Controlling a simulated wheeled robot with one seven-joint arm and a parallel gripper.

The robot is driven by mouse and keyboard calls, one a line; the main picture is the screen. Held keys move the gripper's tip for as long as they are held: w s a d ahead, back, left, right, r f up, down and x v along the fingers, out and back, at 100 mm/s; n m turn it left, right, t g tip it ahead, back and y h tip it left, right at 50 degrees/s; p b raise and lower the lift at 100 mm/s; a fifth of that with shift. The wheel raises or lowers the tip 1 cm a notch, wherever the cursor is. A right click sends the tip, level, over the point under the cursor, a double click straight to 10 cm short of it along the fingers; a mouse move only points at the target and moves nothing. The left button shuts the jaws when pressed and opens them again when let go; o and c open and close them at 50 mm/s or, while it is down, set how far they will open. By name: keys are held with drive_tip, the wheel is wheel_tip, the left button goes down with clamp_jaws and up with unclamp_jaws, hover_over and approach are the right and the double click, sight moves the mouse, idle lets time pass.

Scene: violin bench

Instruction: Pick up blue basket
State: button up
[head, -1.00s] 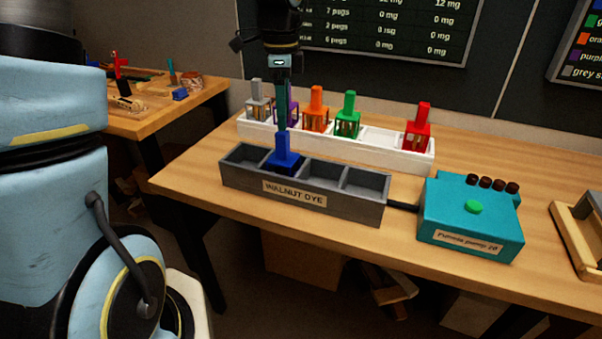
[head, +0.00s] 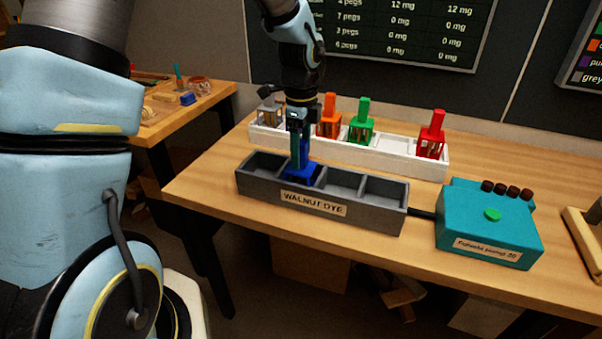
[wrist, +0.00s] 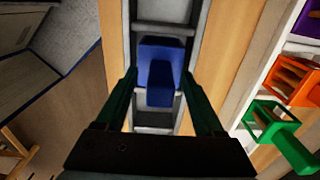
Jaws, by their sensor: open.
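The blue basket (head: 303,172) sits in the second compartment from the left of the grey trough (head: 372,213) labelled "WALNUT DYE". Its upright handle points up toward my gripper. My gripper (head: 300,150) is above the trough, pointing down, with its fingers at the basket's handle. In the wrist view the blue basket (wrist: 160,66) shows between the two dark green fingers, and my gripper (wrist: 160,78) is open with a gap on each side. The basket's lower part is hidden inside the compartment.
A teal pump box (head: 487,225) stands to the right, joined to the trough by a dark tube. The bench front is clear.

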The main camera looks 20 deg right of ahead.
drive_tip(key=shift+f, duration=0.55)
clamp_jaws()
idle(1.0)
